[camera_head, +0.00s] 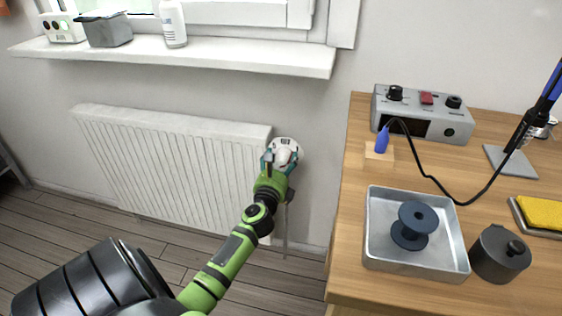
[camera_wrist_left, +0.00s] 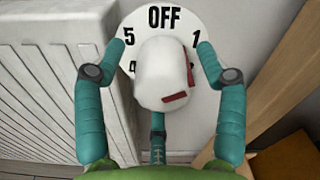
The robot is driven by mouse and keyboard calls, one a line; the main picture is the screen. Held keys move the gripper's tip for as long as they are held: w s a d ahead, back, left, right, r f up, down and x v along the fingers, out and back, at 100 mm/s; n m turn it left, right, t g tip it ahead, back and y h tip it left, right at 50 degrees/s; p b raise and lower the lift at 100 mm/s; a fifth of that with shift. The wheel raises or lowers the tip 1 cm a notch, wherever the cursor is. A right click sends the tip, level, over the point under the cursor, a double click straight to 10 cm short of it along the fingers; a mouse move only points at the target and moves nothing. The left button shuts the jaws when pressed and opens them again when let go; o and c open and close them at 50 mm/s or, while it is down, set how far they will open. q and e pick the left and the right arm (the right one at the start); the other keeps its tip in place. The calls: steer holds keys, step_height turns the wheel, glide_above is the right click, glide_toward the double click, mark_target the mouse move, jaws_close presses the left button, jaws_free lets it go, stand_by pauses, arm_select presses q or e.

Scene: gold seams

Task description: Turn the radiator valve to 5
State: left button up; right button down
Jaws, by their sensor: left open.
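The white radiator valve knob (camera_wrist_left: 164,78) stands in front of a round white dial (camera_wrist_left: 168,18) in the left wrist view. The dial shows OFF at the top, 5 at left, 1 at right and part of a 4 below the 5; the lower numbers are hidden. A red mark (camera_wrist_left: 177,98) is on the knob's lower right side. My left gripper (camera_wrist_left: 160,48) is open, its teal fingers on both sides of the knob, with visible gaps. In the head view, my left gripper (camera_head: 270,162) is at the valve (camera_head: 284,150). My right gripper is not in view.
The white radiator (camera_head: 170,165) is left of the valve, under a window sill (camera_head: 220,54). To the right, a wooden table (camera_head: 348,215) carries a metal tray (camera_head: 372,225), a grey control box (camera_head: 423,115) and a dark pot (camera_head: 499,255).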

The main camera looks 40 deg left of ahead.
arm_select(q)
steer(key=shift+w, duration=0.2)
steer(key=c, duration=1.1)
steer(key=shift+a+r, duration=0.1)
steer(key=shift+c, duration=0.2)
